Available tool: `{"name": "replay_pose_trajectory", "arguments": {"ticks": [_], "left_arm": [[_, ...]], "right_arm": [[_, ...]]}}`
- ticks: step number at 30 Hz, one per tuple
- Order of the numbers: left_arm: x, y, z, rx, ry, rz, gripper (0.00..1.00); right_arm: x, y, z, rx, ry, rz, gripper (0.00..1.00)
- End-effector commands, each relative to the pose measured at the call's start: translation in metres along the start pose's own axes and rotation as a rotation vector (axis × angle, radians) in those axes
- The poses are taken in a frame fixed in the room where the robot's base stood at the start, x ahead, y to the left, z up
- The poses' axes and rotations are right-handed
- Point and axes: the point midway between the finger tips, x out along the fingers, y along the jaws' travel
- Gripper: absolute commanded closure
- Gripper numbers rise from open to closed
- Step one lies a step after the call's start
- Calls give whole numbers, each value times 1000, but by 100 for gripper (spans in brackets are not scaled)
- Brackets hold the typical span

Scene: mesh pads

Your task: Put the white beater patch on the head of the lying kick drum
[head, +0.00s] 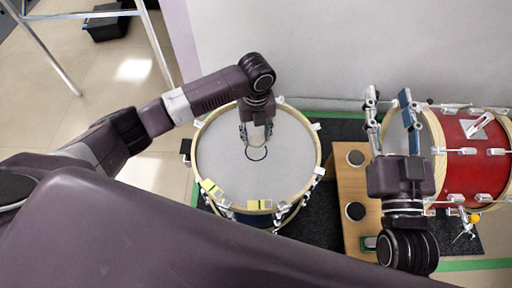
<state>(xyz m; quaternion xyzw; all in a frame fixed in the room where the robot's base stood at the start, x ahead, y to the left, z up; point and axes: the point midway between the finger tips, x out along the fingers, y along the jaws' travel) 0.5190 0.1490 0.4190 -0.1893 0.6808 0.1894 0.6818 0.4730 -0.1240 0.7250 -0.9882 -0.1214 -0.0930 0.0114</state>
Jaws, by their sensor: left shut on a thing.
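The kick drum (222,150) lies with its pale grey head facing up, inside a light wooden hoop. A thin black ring (257,153) is marked near the middle of the head. My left gripper (257,140) points down over the head, just behind the ring, and is shut on a small pale thing, apparently the white beater patch. The fingers hide most of the patch, and I cannot tell whether it touches the head. My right gripper (388,95) is open and empty, to the right of the drum, with its fingers towards the wall.
A wooden bench (350,190) with dark round pads (355,158) stands right of the drum. A red drum (470,155) lies on its side at the far right. Yellow pieces (259,204) sit on the near hoop. A metal frame (85,14) stands at the back left.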

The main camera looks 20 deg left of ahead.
Motion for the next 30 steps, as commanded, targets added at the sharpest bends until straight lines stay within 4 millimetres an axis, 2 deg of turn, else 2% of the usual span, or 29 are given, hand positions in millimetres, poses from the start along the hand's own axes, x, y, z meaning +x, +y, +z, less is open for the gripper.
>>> {"name": "replay_pose_trajectory", "arguments": {"ticks": [1,6,14,21,25,30], "left_arm": [[10,0,-1,0,2,2,79],[26,0,-1,0,2,1,79],[36,1,-1,0,1,1,79],[59,0,-1,0,1,2,79],[65,0,-1,1,1,0,79],[66,0,-1,1,1,0,79]], "right_arm": [[0,-2,-10,2,57,-3,60],[-3,-6,-45,7,216,-11,60],[-9,-8,-68,11,323,-17,60],[-30,-12,-110,21,542,-26,60],[-39,-13,-123,25,613,-29,60],[-41,-13,-127,26,629,-29,60]]}}
